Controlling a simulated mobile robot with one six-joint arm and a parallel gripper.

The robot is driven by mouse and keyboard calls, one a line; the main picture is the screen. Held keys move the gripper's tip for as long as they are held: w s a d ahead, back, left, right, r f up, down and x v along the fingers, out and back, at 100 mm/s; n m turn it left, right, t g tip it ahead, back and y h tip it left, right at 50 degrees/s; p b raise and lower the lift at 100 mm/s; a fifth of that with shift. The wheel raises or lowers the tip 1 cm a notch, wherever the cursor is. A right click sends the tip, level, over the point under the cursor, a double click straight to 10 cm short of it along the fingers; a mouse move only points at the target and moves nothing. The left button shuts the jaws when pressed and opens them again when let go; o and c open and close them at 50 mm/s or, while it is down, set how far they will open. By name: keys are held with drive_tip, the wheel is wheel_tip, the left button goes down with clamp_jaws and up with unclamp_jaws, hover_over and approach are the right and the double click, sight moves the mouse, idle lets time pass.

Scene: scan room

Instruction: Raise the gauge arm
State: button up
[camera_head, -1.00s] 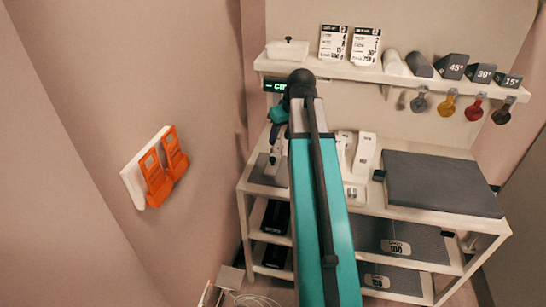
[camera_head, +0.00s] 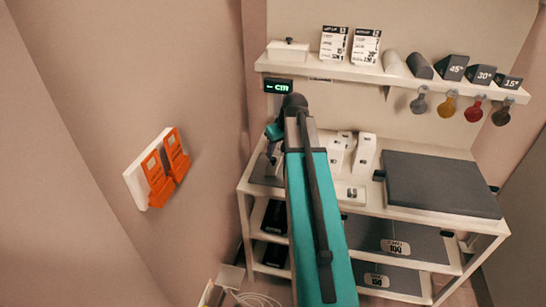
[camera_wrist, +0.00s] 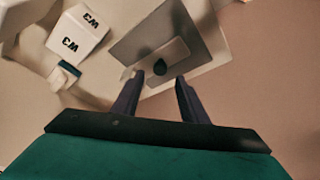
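In the wrist view, a grey plate (camera_wrist: 132,48) carries a lighter grey bar (camera_wrist: 176,52) with a round dark knob (camera_wrist: 160,67) on it; this looks like the gauge and its arm. My gripper (camera_wrist: 160,79) is open, its two dark fingers apart, with the knob showing in the gap just beyond the fingertips. I cannot tell whether they touch it. In the head view, the plate (camera_head: 262,178) is at the left end of the table, and my arm hides most of what stands there. A green display (camera_head: 278,86) above reads "-- cm".
A dark pad (camera_head: 440,183) covers the table's right side. A shelf (camera_head: 390,76) with wedges and hanging tags runs above. Orange holders (camera_head: 165,168) are on the left wall.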

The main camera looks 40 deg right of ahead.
sight(273, 159)
drive_tip(key=shift+p+x, duration=0.35)
drive_tip(key=shift+x, duration=2.2)
